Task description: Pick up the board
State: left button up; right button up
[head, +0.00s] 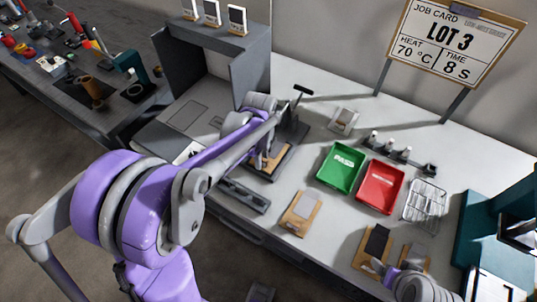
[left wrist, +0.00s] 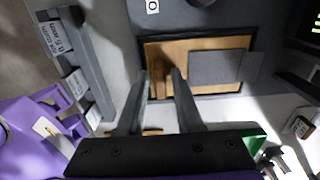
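A brown board (head: 272,162) with a grey square patch lies in a dark fixture (head: 290,150) on the bench. In the left wrist view the board (left wrist: 205,44) sits flat inside the fixture's dark frame. My left gripper (head: 260,150) is over the board's near part, partly hiding it. In the left wrist view its two fingers (left wrist: 160,74) stand apart, with brown board surface visible between them; contact is unclear. My right gripper (head: 385,268) is at the lower right, close to two more boards (head: 375,246) (head: 412,256); its finger opening is unclear.
Another board (head: 300,213) lies in front of the fixture. A green tray (head: 341,166), a red tray (head: 380,187) and a wire rack (head: 425,203) stand to the right. A grey open box (head: 215,60) stands behind left. A job card sign (head: 450,42) stands at the back.

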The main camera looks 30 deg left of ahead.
pick_arm(q)
grip_shut()
jog(key=shift+r, duration=0.1)
